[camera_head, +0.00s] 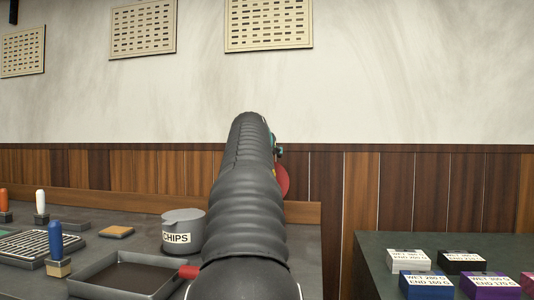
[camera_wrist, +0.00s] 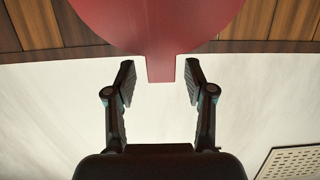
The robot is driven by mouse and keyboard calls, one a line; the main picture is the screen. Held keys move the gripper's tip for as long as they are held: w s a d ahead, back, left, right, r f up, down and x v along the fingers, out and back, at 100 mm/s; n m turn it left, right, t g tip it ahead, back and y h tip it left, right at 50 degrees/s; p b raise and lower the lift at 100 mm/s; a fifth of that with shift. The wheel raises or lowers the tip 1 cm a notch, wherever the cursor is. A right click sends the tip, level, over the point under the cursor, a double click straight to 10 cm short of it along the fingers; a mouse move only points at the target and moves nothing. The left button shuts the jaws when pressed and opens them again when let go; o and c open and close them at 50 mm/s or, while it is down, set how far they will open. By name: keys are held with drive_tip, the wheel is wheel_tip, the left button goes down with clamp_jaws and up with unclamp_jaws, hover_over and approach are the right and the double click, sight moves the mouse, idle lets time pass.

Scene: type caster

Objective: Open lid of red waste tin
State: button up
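A red round lid with a short tab (camera_wrist: 160,40) fills the top middle of the wrist view. Part of a red disc (camera_head: 282,180) shows in the head view past my arm. The tin's body is not visible; my arm may hide it. My gripper (camera_wrist: 160,75) is open, with one finger on each side of the tab and a gap on both sides. In the head view my arm covers most of the gripper.
A grey pot labelled CHIPS (camera_head: 184,232) stands on the dark bench left of my arm, near a shallow tray (camera_head: 128,272) and a small red piece (camera_head: 189,271). Handled tools stand farther left. Labelled boxes (camera_head: 430,285) sit on the right table. A wood-panelled wall (camera_head: 420,195) is behind.

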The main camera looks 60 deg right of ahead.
drive_tip(key=shift+a, duration=0.15)
drive_tip(key=v, duration=1.2)
idle(0.5)
